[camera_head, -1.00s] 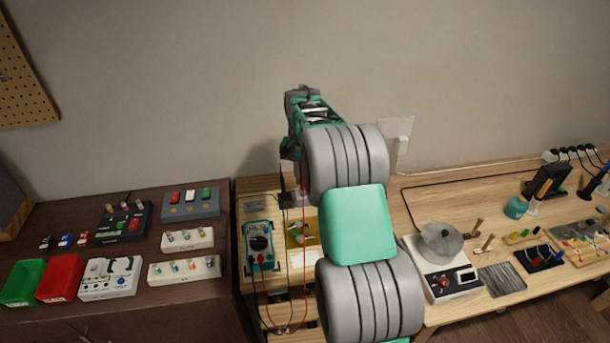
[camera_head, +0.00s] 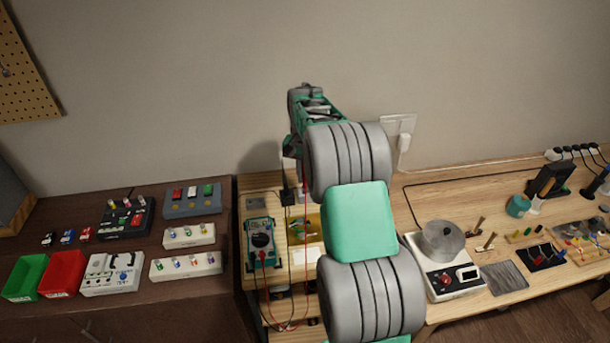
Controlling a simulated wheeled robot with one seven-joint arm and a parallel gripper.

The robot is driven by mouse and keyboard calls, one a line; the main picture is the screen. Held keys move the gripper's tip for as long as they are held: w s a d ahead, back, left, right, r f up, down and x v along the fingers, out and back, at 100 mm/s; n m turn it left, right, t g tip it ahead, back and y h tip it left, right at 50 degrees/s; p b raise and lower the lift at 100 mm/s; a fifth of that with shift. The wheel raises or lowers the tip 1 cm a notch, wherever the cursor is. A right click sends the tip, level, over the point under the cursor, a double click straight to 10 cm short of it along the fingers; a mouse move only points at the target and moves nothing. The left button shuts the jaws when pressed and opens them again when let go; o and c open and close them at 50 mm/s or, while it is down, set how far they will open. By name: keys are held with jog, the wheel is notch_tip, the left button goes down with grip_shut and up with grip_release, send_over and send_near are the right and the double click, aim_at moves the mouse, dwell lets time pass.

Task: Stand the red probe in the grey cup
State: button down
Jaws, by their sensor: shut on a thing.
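My gripper (camera_head: 288,196) is in front of the wall, above the narrow wooden stand, partly hidden behind my own arm. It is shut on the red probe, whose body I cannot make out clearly. A thin red lead (camera_head: 306,225) runs down from beside the gripper, loops low and joins the teal multimeter (camera_head: 261,240). I cannot pick out the grey cup with certainty; my arm covers much of the middle.
A dark cabinet on the left holds a green bin (camera_head: 24,277), a red bin (camera_head: 63,274) and several switch boxes. On the right bench stands a white device (camera_head: 446,281) with a grey round top. Tools lie farther right. The wall is close behind my gripper.

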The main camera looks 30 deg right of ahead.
aim_at(305, 186)
jog(key=shift+f+b, duration=0.9)
jog(key=shift+f, duration=0.75)
jog(key=c, duration=1.4)
grip_release()
jog(key=shift+o, duration=0.5)
jog(key=o, duration=0.3)
jog(key=shift+r, duration=0.1)
jog(key=shift+r+p, duration=2.3)
jog(key=shift+r, duration=1.2)
